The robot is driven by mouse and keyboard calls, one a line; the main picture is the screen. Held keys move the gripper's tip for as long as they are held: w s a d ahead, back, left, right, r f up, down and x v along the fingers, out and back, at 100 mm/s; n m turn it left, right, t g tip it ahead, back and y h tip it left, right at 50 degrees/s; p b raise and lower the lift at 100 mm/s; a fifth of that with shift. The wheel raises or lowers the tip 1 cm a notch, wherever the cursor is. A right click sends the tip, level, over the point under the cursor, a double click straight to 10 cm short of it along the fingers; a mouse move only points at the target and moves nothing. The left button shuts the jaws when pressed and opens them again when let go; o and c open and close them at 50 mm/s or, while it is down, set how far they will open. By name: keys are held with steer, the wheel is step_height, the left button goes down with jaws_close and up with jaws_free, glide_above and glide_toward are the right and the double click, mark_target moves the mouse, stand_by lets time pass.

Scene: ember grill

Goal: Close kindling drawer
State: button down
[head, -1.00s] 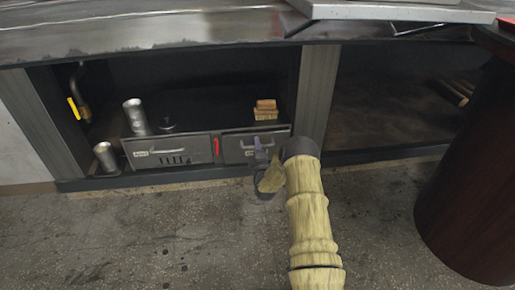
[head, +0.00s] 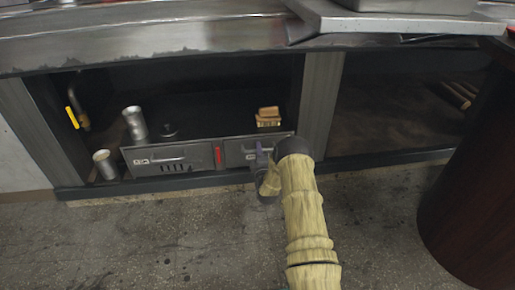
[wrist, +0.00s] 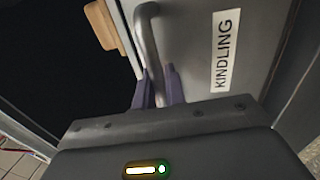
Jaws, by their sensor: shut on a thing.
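The kindling drawer (head: 234,153) is the right one of two grey drawer fronts in the low unit under the counter. Its front looks about level with the drawer beside it; I cannot tell whether a small gap is left. In the wrist view its grey front (wrist: 195,95) carries a white "KINDLING" label (wrist: 221,52) and a curved bar handle (wrist: 147,38). My gripper (wrist: 158,87) has its purple fingers on both sides of the handle and is shut on it. In the head view my gripper (head: 263,160) is at the drawer front, and my arm hides the drawer's right part.
The left drawer (head: 165,160) has its own handle. A metal cylinder (head: 135,123) and small wood blocks (head: 268,117) stand on top of the drawer unit. Another cylinder (head: 105,164) stands at its left. A dark red round body (head: 465,195) stands at the right; the floor between is clear.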

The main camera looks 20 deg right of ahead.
steer(key=shift+d, duration=0.3)
steer(key=c, duration=1.5)
jaws_free()
steer(key=shift+w, duration=0.1)
steer(key=shift+c, duration=0.2)
steer(key=shift+a, duration=0.25)
steer(key=shift+s+f+p, duration=0.1)
steer(key=shift+s+p, duration=0.2)
steer(key=shift+s, duration=0.1)
steer(key=p+v, duration=1.5)
steer(key=v, duration=0.1)
steer(key=shift+s+a, duration=0.15)
steer(key=shift+s, duration=0.15)
